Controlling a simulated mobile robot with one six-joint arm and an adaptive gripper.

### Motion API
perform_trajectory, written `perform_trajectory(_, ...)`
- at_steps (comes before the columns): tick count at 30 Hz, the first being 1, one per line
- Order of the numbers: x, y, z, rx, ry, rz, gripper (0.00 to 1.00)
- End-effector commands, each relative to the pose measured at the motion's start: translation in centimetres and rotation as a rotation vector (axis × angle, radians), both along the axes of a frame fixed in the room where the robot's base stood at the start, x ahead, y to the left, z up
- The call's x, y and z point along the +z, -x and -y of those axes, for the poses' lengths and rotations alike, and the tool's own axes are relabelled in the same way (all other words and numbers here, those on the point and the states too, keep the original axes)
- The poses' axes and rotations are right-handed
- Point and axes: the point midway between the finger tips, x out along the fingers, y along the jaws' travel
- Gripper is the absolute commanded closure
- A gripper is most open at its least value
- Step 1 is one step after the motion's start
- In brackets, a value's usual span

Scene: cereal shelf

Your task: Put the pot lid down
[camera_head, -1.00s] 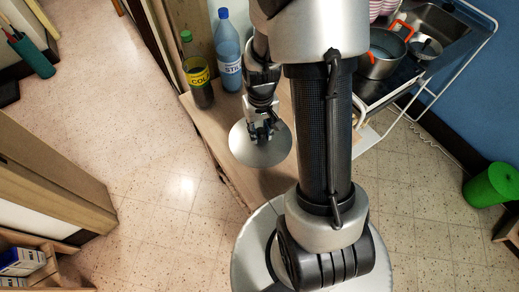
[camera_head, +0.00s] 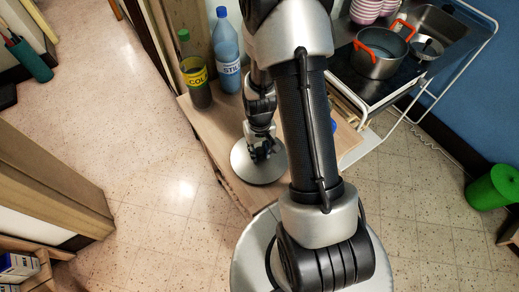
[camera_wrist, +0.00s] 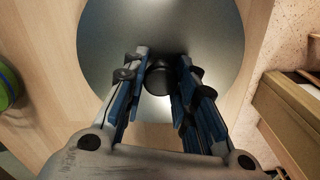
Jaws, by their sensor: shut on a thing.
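The pot lid (camera_head: 246,170) is a round, silvery metal disc, held level at the left edge of the wooden table. My gripper (camera_head: 262,152) is above its centre, shut on the lid's dark knob. In the wrist view my gripper (camera_wrist: 161,82) has its fingers on both sides of the black knob, and the lid (camera_wrist: 120,30) spreads out beneath over the wood. The lid is on the table or just above it; I cannot tell which. Part of the table is hidden behind my arm.
A dark bottle (camera_head: 197,82) with a yellow label and a blue bottle (camera_head: 227,55) stand at the table's (camera_head: 225,125) back left. A pot (camera_head: 379,53) with orange handles stands on the stove at right, near a sink. Bare table lies between bottles and lid.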

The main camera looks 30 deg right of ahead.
Motion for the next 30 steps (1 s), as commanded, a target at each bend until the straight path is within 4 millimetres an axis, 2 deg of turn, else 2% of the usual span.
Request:
perform_trajectory(3, -0.4, 0.0, 0.0, 0.000, 0.000, 0.000, 1.00)
perform_trajectory(4, -0.4, 0.0, 0.0, 0.000, 0.000, -0.001, 0.73)
perform_trajectory(12, -0.3, 0.0, 0.0, 0.000, 0.000, -0.001, 0.55)
perform_trajectory(23, -0.1, 0.0, 0.0, 0.000, 0.000, -0.001, 0.54)
perform_trajectory(26, 0.8, -0.1, 0.0, 0.000, 0.000, 0.002, 0.54)
perform_trajectory(30, 3.4, -0.1, 0.0, 0.000, 0.001, 0.003, 0.54)
